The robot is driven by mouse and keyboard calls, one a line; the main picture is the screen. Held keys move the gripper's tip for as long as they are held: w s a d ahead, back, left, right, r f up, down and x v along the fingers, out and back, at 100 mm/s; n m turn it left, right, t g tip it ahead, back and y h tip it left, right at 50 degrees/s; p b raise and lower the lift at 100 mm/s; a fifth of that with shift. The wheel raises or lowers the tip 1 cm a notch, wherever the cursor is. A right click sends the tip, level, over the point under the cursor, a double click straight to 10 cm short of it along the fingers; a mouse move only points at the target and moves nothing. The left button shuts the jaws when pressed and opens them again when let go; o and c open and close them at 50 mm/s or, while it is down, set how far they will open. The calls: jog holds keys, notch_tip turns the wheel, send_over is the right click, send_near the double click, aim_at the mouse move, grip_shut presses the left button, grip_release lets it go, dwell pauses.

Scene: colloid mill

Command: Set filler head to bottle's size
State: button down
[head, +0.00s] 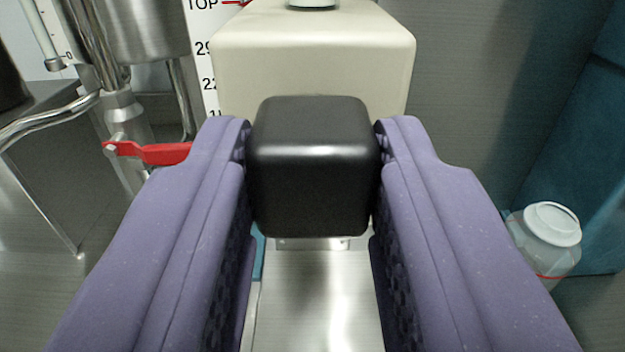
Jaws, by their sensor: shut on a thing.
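My gripper (313,125) has its two purple fingers closed on a black rounded block (313,185), one finger on each side. The block stands in front of a cream housing (312,50), which looks like the filler head; how the two join is hidden. A white scale (204,25) rises behind the housing's left side, marked TOP, 29, 22 and a lower, partly hidden mark. A thin red mark (232,3) shows beside TOP at the top edge. A clear bottle (545,255) with a white lid and a red line stands at the right, partly behind my right finger.
A red lever (150,152) sits on steel pipework (122,105) at the left, close to my left finger. A steel vessel (145,28) is above it. A bare metal surface (318,300) lies below the block. A teal panel (590,140) stands at the right.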

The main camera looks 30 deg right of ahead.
notch_tip(320, 180, down, 3)
jog(key=shift+f+b, duration=0.15)
jog(key=shift+b, duration=1)
jog(key=c, duration=0.8)
grip_release()
jog(key=shift+o, duration=0.2)
jog(key=p+v, duration=0.2)
jog(key=v, duration=0.5)
jog(key=shift+s+a, duration=0.25)
jog(key=shift+s, duration=0.1)
jog(key=shift+w, duration=0.1)
